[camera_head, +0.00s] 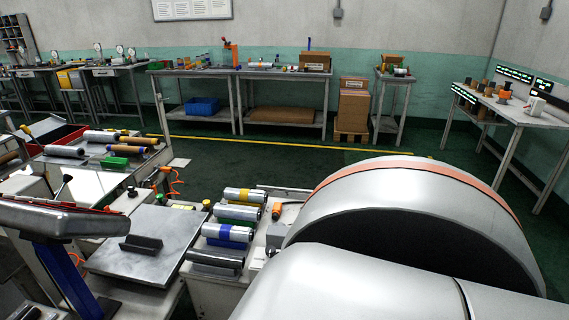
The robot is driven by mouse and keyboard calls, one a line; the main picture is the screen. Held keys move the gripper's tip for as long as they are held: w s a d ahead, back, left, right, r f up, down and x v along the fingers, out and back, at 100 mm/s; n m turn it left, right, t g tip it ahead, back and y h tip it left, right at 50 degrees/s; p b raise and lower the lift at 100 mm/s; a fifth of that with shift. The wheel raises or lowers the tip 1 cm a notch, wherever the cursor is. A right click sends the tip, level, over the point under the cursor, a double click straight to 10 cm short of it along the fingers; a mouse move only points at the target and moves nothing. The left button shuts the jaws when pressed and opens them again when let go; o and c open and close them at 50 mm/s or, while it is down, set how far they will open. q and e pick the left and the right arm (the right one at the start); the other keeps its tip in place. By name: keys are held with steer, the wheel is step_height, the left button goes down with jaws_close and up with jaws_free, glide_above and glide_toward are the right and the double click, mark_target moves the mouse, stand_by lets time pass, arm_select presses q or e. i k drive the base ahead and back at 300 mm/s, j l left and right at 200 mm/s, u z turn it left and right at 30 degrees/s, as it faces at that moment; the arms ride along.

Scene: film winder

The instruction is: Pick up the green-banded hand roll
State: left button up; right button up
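The green-banded hand roll (238,212) is a silver cylinder lying on its side on the light bench in the lower middle. It is the middle one of a row, between the yellow-banded roll (244,195) behind it and the blue-banded roll (227,232) in front. A large white, rounded arm link of mine fills the lower right, just right of the rolls. Neither of my grippers shows, so their place relative to the roll cannot be seen.
A flat grey plate (137,244) lies left of the rolls, with a dark angled bracket on it. Orange coiled hoses hang behind it. A bench with more rolls and a green block (126,149) stands at the left. The green floor beyond is open up to the back tables.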

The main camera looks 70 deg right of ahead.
mark_target(251, 215)
steer(key=z, duration=1.6)
